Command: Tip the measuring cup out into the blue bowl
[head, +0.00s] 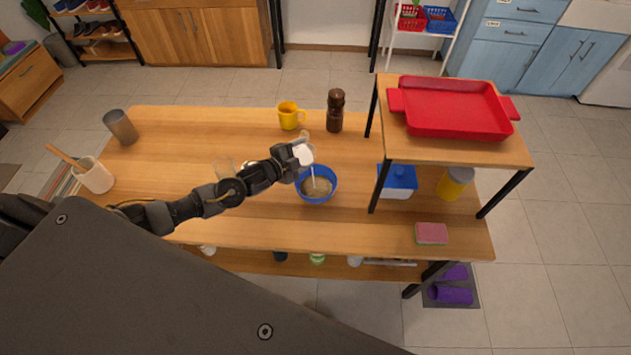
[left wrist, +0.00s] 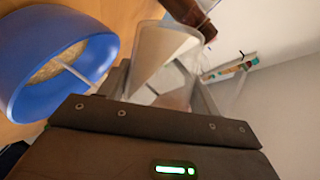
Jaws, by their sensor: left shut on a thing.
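The blue bowl (head: 329,193) stands on the wooden table, with tan grainy contents inside. A thin pale rod or stream shows at the bowl; I cannot tell which. In the left wrist view the bowl (left wrist: 103,52) is at the upper left. My left gripper (head: 294,158) is just above the bowl's far left rim, shut on the measuring cup (head: 305,154). In the left wrist view the clear cup (left wrist: 165,62) sits between the fingers, with something pale in it. It looks tilted; how much it holds is unclear. My right gripper is not in view.
A yellow mug (head: 288,116) and a dark brown mill (head: 335,111) stand behind the bowl. A clear glass (head: 224,167) stands behind my left arm. The shelf at right holds a red tray (head: 455,107), with a blue-lidded box (head: 398,181) below. A sponge (head: 431,234) lies at front right.

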